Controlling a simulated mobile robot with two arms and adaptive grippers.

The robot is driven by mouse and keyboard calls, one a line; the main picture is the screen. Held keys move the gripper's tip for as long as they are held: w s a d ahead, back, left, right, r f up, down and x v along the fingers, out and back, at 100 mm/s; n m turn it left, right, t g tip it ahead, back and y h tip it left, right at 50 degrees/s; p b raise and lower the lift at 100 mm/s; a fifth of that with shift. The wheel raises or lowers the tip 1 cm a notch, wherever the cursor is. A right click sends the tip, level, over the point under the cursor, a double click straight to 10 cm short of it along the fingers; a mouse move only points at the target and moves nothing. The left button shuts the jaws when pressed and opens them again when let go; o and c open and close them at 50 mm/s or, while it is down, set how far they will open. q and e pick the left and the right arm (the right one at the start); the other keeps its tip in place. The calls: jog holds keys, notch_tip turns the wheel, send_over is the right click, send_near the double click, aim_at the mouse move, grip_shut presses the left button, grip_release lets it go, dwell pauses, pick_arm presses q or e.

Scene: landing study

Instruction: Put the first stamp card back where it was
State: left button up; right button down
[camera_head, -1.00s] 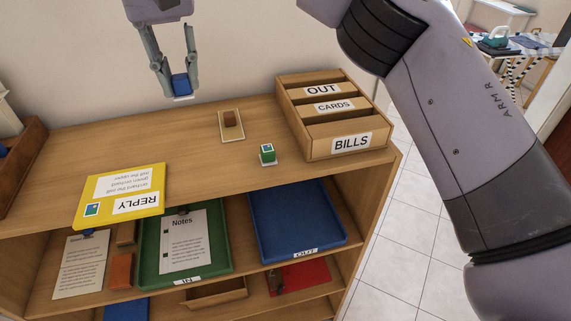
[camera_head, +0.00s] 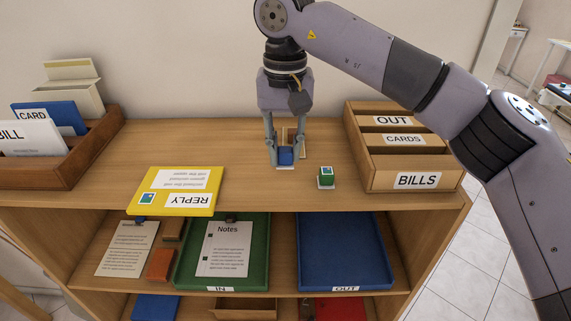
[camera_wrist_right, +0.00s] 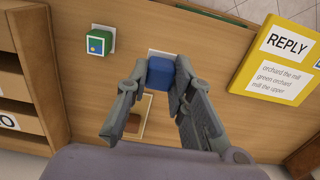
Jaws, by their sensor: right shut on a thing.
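My right gripper (camera_head: 285,157) is shut on a small blue block with a white card-like base (camera_head: 285,165), low over the top of the wooden shelf unit. I cannot tell whether the base touches the wood. The blue block (camera_wrist_right: 160,70) also shows between the fingers in the wrist view. A green block on a white base (camera_head: 326,177) stands to its right. A brown block (camera_wrist_right: 133,123) on a beige card lies just behind; my gripper mostly hides it in the head view. My left gripper is not in view.
A yellow REPLY card (camera_head: 175,202) lies at the front left. A sorter marked OUT, CARDS and BILLS (camera_head: 416,182) stands at the right. A wooden box (camera_head: 60,172) with BILL and CARD pieces stands at the left. Green (camera_head: 262,255) and blue (camera_head: 343,245) trays are below.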

aim_at(285, 168)
jog(key=shift+f, duration=0.6)
notch_tip(285, 168, down, 3)
jog(key=shift+f+p, duration=0.2)
jog(key=shift+p, duration=0.35)
jog(key=shift+f, duration=0.1)
jog(key=shift+f, duration=0.15)
jog(key=c, duration=1.4)
grip_release()
